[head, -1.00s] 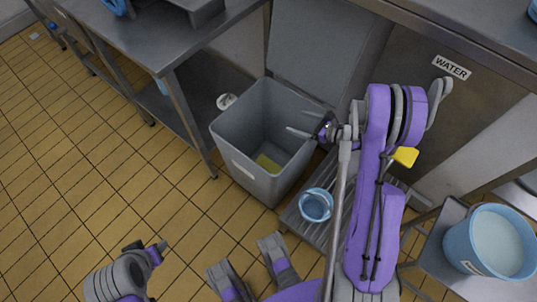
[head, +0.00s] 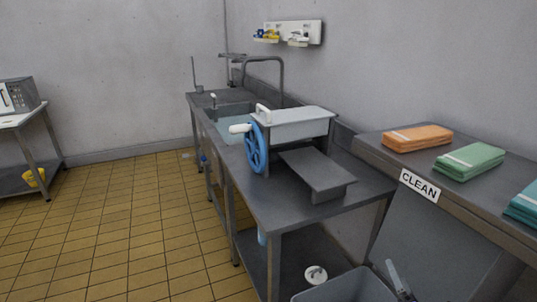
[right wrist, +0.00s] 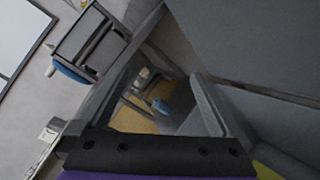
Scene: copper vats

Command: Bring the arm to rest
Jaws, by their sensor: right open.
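My right gripper (head: 399,279) shows at the bottom edge of the head view, beside or above the grey bin (head: 328,292); its exact height over the bin cannot be told. Its fingers are apart and I see nothing held. In the right wrist view the two fingers of this gripper (right wrist: 165,72) frame a gap, with tiled floor and a small blue thing far behind. The rest of my right arm is below the head view. My left gripper is in neither current view.
A steel table (head: 262,196) bears a grey wringer (head: 300,124) with a blue wheel (head: 255,148). A counter with a CLEAN sign (head: 419,186) carries folded orange cloths (head: 417,138), green cloths (head: 469,161) and teal cloths. Open tiled floor (head: 120,235) lies at the left.

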